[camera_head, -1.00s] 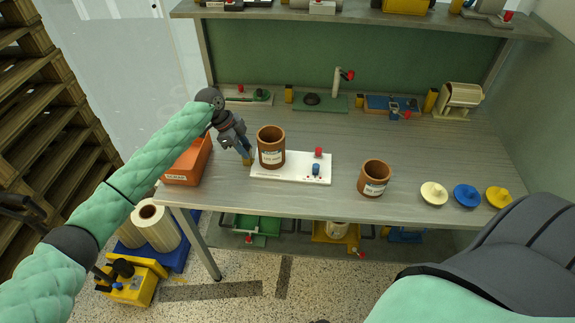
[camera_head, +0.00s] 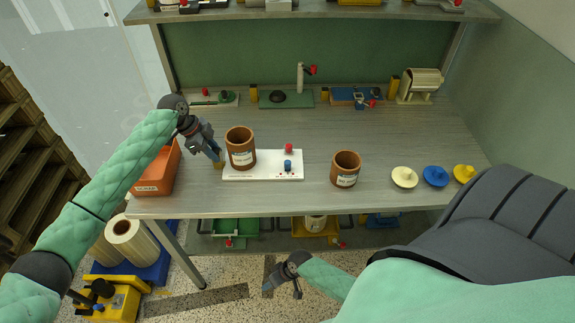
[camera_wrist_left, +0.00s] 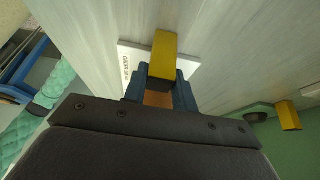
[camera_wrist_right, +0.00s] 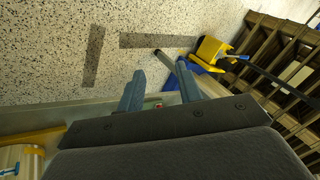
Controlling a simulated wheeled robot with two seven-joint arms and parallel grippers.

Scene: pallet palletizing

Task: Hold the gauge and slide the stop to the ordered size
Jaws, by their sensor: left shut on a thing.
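A white board (camera_head: 262,171) lies on the bench, with a blue knob (camera_head: 288,167) and a red knob (camera_head: 289,148) on its right part. My left gripper (camera_head: 217,160) is at the board's left end. In the left wrist view its fingers (camera_wrist_left: 160,90) are shut on a yellow block (camera_wrist_left: 164,52), with the white board (camera_wrist_left: 130,54) behind it. Which part is the gauge's stop, I cannot tell. My right gripper (camera_head: 284,287) is open and empty in front of the bench, above the floor; its fingers (camera_wrist_right: 160,92) are apart.
A second brown pot (camera_head: 345,169) stands right of the board. Cream (camera_head: 404,177), blue (camera_head: 435,176) and yellow (camera_head: 464,173) lids lie further right. An orange bin (camera_head: 157,172) is beside my left gripper.

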